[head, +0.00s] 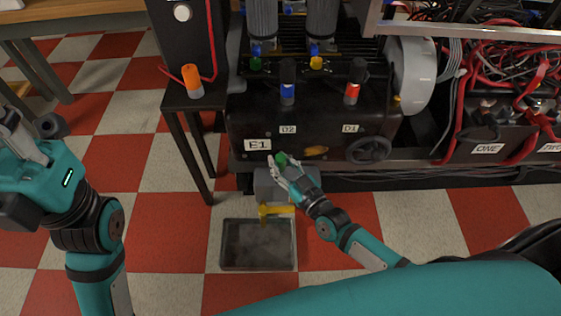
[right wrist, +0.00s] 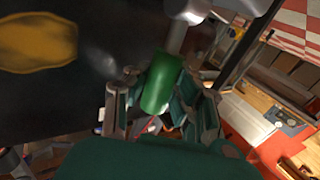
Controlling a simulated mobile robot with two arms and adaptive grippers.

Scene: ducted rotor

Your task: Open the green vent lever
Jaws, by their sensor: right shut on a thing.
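The green vent lever (head: 281,159) sits low on the front of the dark machine, right of the E1 label. In the right wrist view its green cylindrical grip (right wrist: 160,82) lies between the fingers, with a grey metal stem running up from it. My right gripper (head: 277,166) is shut on the lever; it also shows in the right wrist view (right wrist: 157,106). The fingers hide part of the lever in the head view. My left gripper (head: 22,138) is at the far left, away from the machine, and its finger opening is unclear.
A yellow valve handle (head: 276,210) is just below my right gripper, above a grey tray (head: 258,266) on the checkered floor. A black handwheel (head: 368,150) and an orange-yellow lever (head: 316,150) are to the right. A small table (head: 197,104) stands left of the machine.

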